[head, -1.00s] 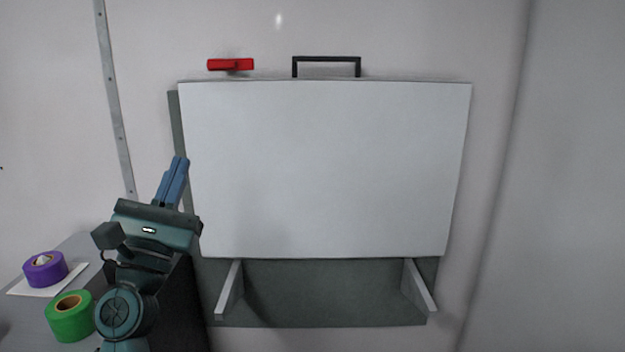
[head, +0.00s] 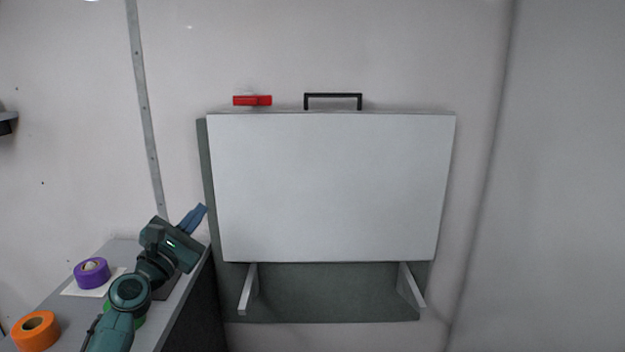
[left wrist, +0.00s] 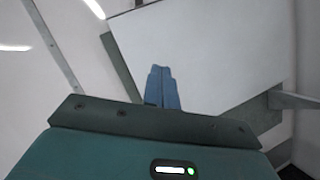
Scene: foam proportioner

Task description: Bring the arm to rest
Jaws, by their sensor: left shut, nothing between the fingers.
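My left gripper (head: 203,209) is shut and empty, with its blue fingers pointing up and right. It is raised over the right side of the grey counter, near the left edge of the white box front. In the left wrist view the two blue fingertips (left wrist: 161,69) lie together in front of the white box (left wrist: 200,45), with nothing between them. The white box (head: 330,185) is mounted on the wall, with a red handle (head: 252,100) and a black bracket-shaped handle (head: 333,97) at its top. My right gripper is not in view.
The grey counter (head: 118,252) at lower left holds a purple tape roll (head: 91,273) on a white sheet, an orange roll (head: 35,331), and a green roll (head: 138,320) mostly hidden by my arm. A metal strip (head: 146,110) runs up the wall. The right side is clear.

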